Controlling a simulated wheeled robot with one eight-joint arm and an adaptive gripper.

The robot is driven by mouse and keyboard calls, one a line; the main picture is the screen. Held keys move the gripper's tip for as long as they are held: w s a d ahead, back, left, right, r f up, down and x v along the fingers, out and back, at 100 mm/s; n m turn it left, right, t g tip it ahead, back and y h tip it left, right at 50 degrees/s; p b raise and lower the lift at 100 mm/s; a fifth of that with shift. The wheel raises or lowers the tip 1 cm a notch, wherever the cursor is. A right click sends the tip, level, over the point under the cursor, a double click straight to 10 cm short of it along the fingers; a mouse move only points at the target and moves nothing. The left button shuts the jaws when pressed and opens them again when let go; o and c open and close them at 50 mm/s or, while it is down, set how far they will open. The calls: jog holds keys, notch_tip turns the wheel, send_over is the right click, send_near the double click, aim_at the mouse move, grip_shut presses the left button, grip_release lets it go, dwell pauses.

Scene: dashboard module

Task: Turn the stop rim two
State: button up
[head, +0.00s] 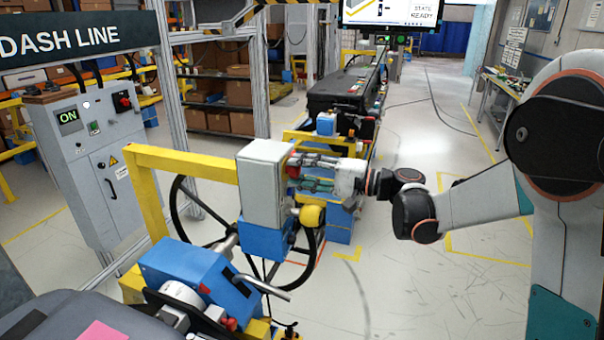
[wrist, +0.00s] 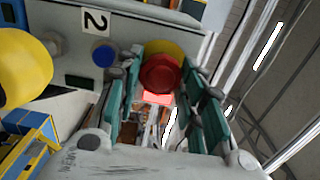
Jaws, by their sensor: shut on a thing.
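The stop rim is a round red knob on a yellow collar. In the wrist view the red stop rim (wrist: 160,74) sits between my fingertips, on a pale box face with a "2" label (wrist: 95,20). My gripper (head: 299,172) reaches in from the right to the side of the grey-white box (head: 264,190). My gripper (wrist: 162,78) is shut on the red rim, one teal-padded finger on each side. In the head view the rim is largely hidden by the fingers. Its turn angle cannot be read.
A blue button (wrist: 103,55) is close beside the left finger. A large yellow knob (head: 312,215) is below my gripper.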

dwell(0.3)
jog(key=o, duration=1.1)
jog(key=v, duration=1.2)
